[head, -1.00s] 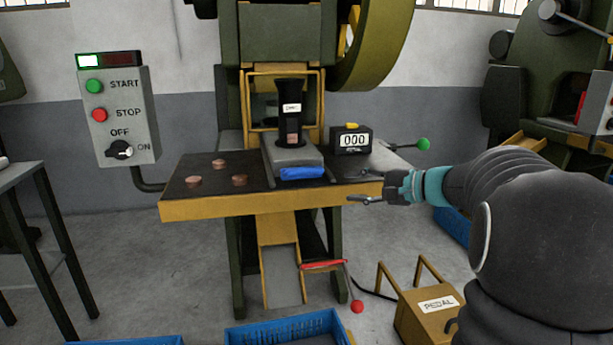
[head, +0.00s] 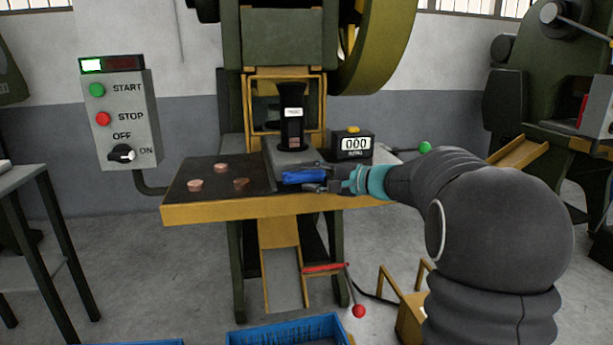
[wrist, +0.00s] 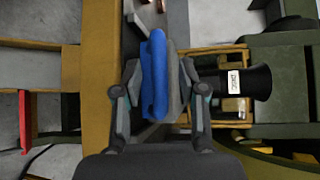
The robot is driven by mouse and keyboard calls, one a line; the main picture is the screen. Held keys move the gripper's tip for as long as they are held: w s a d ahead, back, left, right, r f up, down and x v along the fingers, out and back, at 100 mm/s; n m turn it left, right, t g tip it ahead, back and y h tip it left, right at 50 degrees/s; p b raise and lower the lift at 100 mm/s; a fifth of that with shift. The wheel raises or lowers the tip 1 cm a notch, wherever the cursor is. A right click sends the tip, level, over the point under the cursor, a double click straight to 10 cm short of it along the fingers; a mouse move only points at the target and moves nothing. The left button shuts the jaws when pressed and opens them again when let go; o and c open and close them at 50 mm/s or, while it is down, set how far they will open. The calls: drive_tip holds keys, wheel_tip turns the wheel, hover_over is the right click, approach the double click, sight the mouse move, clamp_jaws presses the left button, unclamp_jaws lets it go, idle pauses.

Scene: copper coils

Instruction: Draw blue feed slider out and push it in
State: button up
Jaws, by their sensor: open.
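The blue feed slider (head: 305,177) sits at the front of the grey feed block (head: 284,157) on the press table. My gripper (head: 312,178) is at the slider, reaching in from the right. One finger shows behind the slider and one in front of it. In the wrist view the blue slider (wrist: 157,78) lies between the two fingers of my gripper (wrist: 160,92). The fingers are spread, with a gap visible at least on the left side. The slider's right end is partly hidden by my gripper in the head view.
A black funnel (head: 291,110) stands on the feed block. Copper discs (head: 240,183) lie on the table's left. A green-knobbed lever (head: 425,147) is at right. A control box (head: 122,120) hangs at left.

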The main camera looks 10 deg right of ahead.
drive_tip(key=shift+x, duration=0.8)
clamp_jaws()
drive_tip(key=s+b, duration=0.4)
drive_tip(key=s, duration=0.4)
drive_tip(key=shift+s+b, duration=0.2)
drive_tip(key=shift+b, duration=0.2)
drive_tip(key=shift+a+f, duration=0.1)
drive_tip(key=shift+f, duration=0.05)
unclamp_jaws()
drive_tip(key=shift+s, duration=0.1)
